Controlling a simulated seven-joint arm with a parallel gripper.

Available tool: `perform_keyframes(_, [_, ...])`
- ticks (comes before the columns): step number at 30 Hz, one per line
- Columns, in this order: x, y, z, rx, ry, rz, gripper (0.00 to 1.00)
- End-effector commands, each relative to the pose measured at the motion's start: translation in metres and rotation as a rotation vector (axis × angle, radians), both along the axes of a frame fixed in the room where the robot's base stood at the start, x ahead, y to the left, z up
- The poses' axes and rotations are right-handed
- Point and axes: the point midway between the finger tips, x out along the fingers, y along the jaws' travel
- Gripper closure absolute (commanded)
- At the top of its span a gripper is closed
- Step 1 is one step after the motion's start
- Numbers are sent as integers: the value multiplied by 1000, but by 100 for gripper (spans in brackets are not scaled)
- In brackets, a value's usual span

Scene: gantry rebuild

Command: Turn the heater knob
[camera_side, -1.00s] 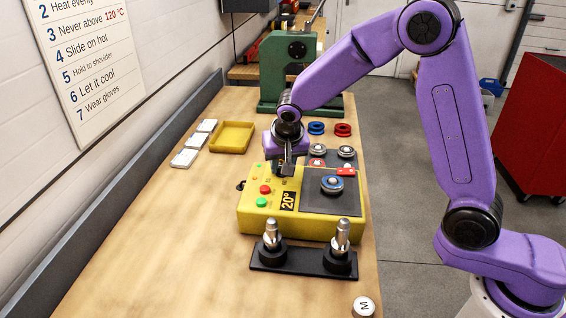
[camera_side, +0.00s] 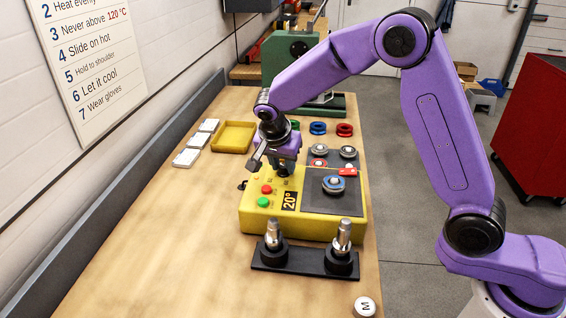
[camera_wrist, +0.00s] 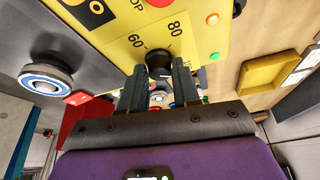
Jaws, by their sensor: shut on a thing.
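The yellow heater (camera_side: 262,212) stands on the bench with a dark plate on its right side and a display reading 20°. In the wrist view its face (camera_wrist: 125,45) shows the marks 60 and 80. The black heater knob (camera_wrist: 159,62) sits just below these marks, between my fingers. My gripper (camera_wrist: 160,80) is shut on the knob. In the side view my gripper (camera_side: 285,170) is over the far left part of the heater, and the knob is mostly hidden there. A bearing with a blue ring (camera_side: 334,184) lies on the dark plate.
A black stand with two metal posts (camera_side: 304,260) is in front of the heater. A yellow tray (camera_side: 234,137) and white pieces lie behind left. Blue (camera_side: 318,128) and red rings (camera_side: 344,130) lie behind. The bench's left side is clear.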

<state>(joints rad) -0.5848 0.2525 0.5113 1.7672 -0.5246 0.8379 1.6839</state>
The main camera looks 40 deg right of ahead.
Motion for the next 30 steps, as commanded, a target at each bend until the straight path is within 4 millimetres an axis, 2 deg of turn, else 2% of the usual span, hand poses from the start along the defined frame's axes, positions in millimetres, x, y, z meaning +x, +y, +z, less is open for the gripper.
perform_keyframes(11, [0, 1, 0, 1, -1, -3, 99])
perform_keyframes(12, [0, 1, 0, 1, -1, -3, 59])
perform_keyframes(13, [0, 1, 0, 1, -1, -3, 49])
perform_keyframes(14, [0, 1, 0, 1, -1, -3, 46])
perform_keyframes(23, [0, 1, 1, 1, -1, -3, 46])
perform_keyframes(26, [-1, 3, 7, 1, -2, -2, 46])
perform_keyframes(30, [-5, 10, 26, 2, -5, -1, 46])
